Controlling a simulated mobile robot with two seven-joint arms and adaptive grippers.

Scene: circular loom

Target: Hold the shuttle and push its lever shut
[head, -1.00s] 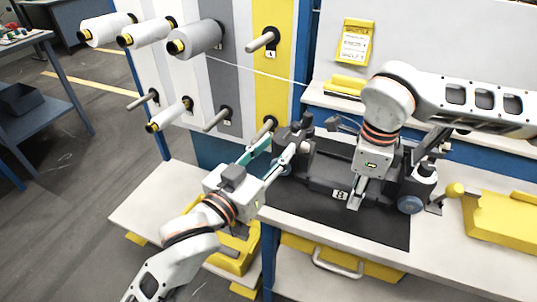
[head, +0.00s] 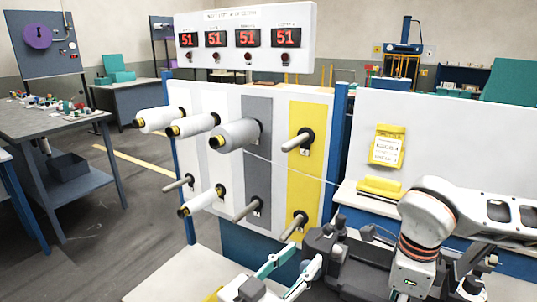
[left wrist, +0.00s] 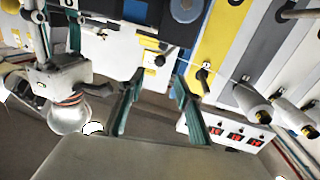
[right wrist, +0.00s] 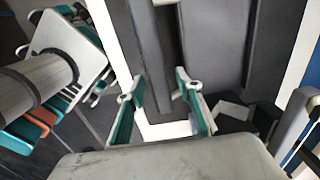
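The shuttle appears as a dark, blocky assembly (head: 345,262) on the bench at the bottom of the head view, partly cut off and partly behind my right arm. I cannot clearly tell its lever apart. My left gripper (head: 306,256) is open beside the shuttle's left end. Its spread teal fingers also show in the left wrist view (left wrist: 158,76), with nothing gripped and dark parts beyond the tips. My right gripper's fingers are below the head view's edge. In the right wrist view my right gripper (right wrist: 159,78) is open over dark grey surfaces, with nothing gripped.
A rack panel (head: 223,150) with yarn spools (head: 238,134) and bare pegs (head: 298,141) stands behind and left. One thread runs right from a spool. A counter display (head: 246,38) sits above. A yellow tag (head: 388,146) hangs on the white panel. Open floor lies left.

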